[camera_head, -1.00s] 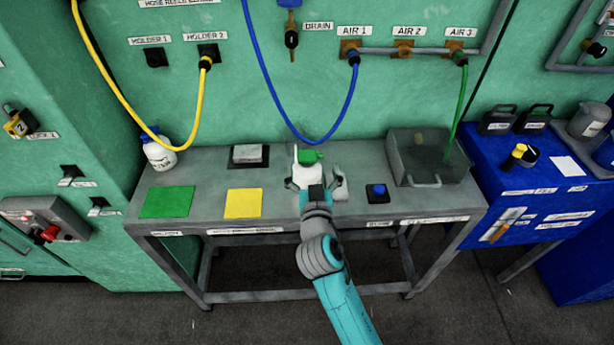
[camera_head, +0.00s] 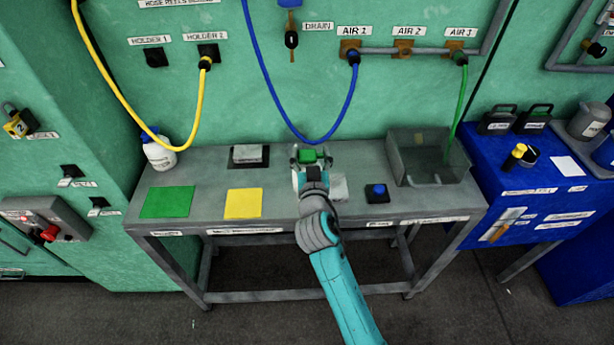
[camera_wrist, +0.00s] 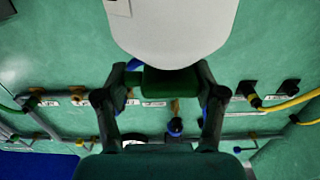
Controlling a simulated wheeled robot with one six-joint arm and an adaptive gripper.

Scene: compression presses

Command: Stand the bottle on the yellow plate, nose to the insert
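My gripper (camera_head: 310,157) is shut on a bottle with a green top (camera_head: 311,155) above the back middle of the grey bench. In the wrist view the green top (camera_wrist: 170,82) lies between the fingers, next to the bottle's white body (camera_wrist: 172,30). In the head view my gripper and wrist hide most of the body. The yellow plate (camera_head: 243,203) lies flat and bare on the bench, to the left of my gripper. I cannot tell for sure which part is the insert, or which way the nose points.
A green plate (camera_head: 167,202) lies left of the yellow one. A grey block on a black base (camera_head: 249,154) stands behind the yellow plate. Another white bottle (camera_head: 159,154) stands back left. A blue button (camera_head: 378,191) and a grey bin (camera_head: 432,159) are to the right. Hoses hang behind.

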